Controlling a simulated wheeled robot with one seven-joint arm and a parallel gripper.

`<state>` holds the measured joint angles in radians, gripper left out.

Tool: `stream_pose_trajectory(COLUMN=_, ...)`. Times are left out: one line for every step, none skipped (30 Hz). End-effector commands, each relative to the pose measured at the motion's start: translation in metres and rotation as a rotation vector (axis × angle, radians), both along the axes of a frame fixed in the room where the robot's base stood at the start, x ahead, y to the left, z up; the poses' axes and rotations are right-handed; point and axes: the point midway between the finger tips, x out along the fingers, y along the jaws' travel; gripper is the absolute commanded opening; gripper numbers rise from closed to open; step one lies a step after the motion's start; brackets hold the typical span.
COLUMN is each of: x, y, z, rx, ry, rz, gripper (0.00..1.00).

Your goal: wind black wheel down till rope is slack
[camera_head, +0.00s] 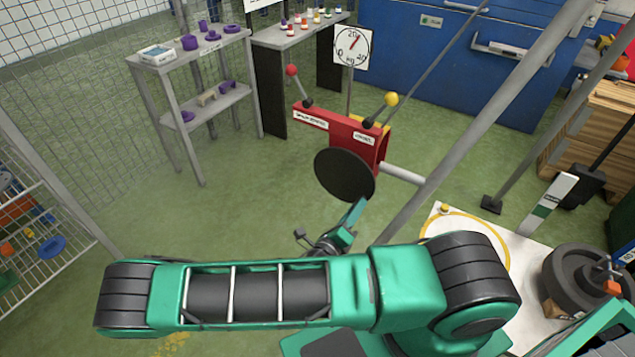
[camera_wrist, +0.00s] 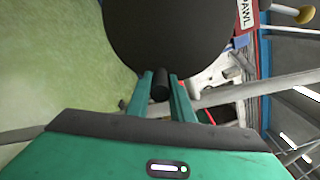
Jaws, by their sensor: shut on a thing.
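The black wheel (camera_head: 342,176) is a flat disc on the front of a red winch box (camera_head: 343,134), which has a red-knobbed lever and a yellow-knobbed lever. In the wrist view the wheel (camera_wrist: 165,35) fills the top middle, with a short black handle (camera_wrist: 160,88) sticking out at its lower edge. My gripper (camera_wrist: 162,84) is shut on this handle, one green finger on each side. In the head view my gripper (camera_head: 356,212) is at the wheel's lower right, partly hidden by my arm. I cannot make out the rope clearly.
A dial gauge (camera_head: 352,46) stands behind the winch, its red needle pointing up and slightly right, near 20. Slanted grey poles (camera_head: 470,125) rise at right. A dark round weight (camera_head: 585,285) sits at the lower right. Grey shelves (camera_head: 200,95) stand at left; green floor lies between.

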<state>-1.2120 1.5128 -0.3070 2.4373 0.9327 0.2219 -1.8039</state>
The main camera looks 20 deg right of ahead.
Motion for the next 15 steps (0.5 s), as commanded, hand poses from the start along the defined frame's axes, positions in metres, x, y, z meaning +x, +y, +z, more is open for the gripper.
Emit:
stream_pose_trajectory(x=0.0035, y=0.0007, z=0.0057, rx=-0.008, ry=-0.013, rz=0.007, gripper=0.00)
stream_pose_trajectory(x=0.0035, y=0.0007, z=0.0057, rx=-0.008, ry=-0.013, rz=0.007, gripper=0.00)
stream_pose_trajectory(x=0.0035, y=0.0008, z=0.0057, rx=-0.008, ry=-0.013, rz=0.007, gripper=0.00)
stream_pose_trajectory(x=0.0036, y=0.0008, z=0.0056, rx=-0.007, ry=-0.013, rz=0.007, gripper=0.00)
stream_pose_trajectory(x=0.0036, y=0.0008, z=0.0056, rx=-0.007, ry=-0.013, rz=0.007, gripper=0.00)
stream_pose_trajectory(x=0.0035, y=0.0008, z=0.0057, rx=-0.008, ry=-0.013, rz=0.007, gripper=0.00)
stream_pose_trajectory(x=0.0035, y=0.0008, z=0.0059, rx=-0.010, ry=-0.010, rz=0.007, gripper=0.00)
stream_pose_trajectory(x=0.0033, y=0.0007, z=0.0062, rx=-0.012, ry=-0.007, rz=0.007, gripper=0.00)
stream_pose_trajectory(x=0.0030, y=0.0005, z=0.0070, rx=-0.016, ry=0.001, rz=0.008, gripper=0.00)
stream_pose_trajectory(x=0.0027, y=0.0003, z=0.0078, rx=-0.022, ry=0.010, rz=0.008, gripper=0.00)
stream_pose_trajectory(x=0.0023, y=0.0001, z=0.0087, rx=-0.028, ry=0.019, rz=0.008, gripper=0.00)
stream_pose_trajectory(x=0.0019, y=-0.0002, z=0.0099, rx=-0.036, ry=0.031, rz=0.008, gripper=0.00)
stream_pose_trajectory(x=0.0015, y=-0.0003, z=0.0107, rx=-0.043, ry=0.041, rz=0.008, gripper=0.00)
stream_pose_trajectory(x=0.0012, y=-0.0006, z=0.0115, rx=-0.049, ry=0.051, rz=0.008, gripper=0.00)
stream_pose_trajectory(x=0.0008, y=-0.0008, z=0.0128, rx=-0.057, ry=0.064, rz=0.007, gripper=0.00)
